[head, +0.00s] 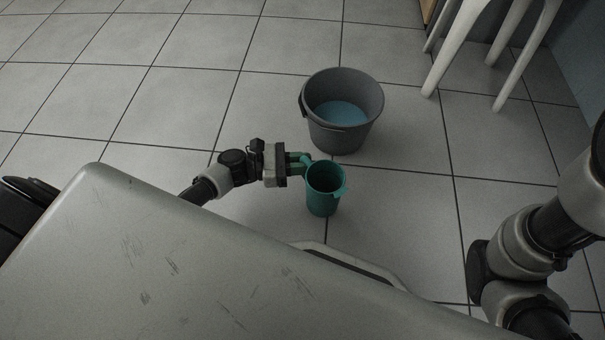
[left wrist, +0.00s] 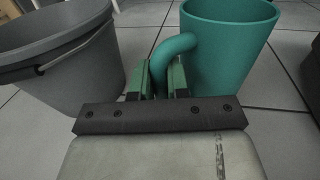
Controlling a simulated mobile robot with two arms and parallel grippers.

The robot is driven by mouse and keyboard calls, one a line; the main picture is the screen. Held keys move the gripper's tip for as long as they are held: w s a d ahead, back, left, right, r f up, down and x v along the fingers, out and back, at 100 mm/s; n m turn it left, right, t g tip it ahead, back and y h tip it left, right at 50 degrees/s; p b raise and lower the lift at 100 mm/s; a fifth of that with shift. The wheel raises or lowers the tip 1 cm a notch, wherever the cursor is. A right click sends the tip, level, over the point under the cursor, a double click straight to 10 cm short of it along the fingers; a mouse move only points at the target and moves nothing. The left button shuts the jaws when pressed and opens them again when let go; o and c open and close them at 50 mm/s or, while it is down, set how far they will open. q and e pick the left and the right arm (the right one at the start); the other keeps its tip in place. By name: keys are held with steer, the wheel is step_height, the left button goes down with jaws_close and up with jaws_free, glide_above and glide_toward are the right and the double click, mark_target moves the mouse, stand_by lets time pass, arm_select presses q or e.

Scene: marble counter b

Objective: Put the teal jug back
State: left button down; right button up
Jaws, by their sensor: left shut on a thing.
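The teal jug (head: 323,196) is upright in front of my body in the head view, with its open top facing up. My left gripper (head: 301,164) comes in from the left and is shut on the jug's handle. In the left wrist view the jug (left wrist: 230,45) is at the upper right, and its curved handle (left wrist: 163,55) runs between the fingers of my left gripper (left wrist: 163,80). I cannot tell whether the jug's base touches the floor. My right arm shows at the right edge of the head view, but its gripper is out of view.
A grey bucket (head: 345,133) with blue water (head: 341,113) stands on the tiled floor just behind the jug. It also shows in the left wrist view (left wrist: 65,65). White chair legs (head: 510,55) stand at the upper right. The floor at the upper left is clear.

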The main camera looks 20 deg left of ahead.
mark_target(318, 184)
arm_select(q)
step_height(318, 184, down, 4)
steer(key=b, duration=0.3)
steer(key=shift+r, duration=0.25)
steer(key=shift+f, duration=0.2)
steer(key=c, duration=1.1)
jaws_free()
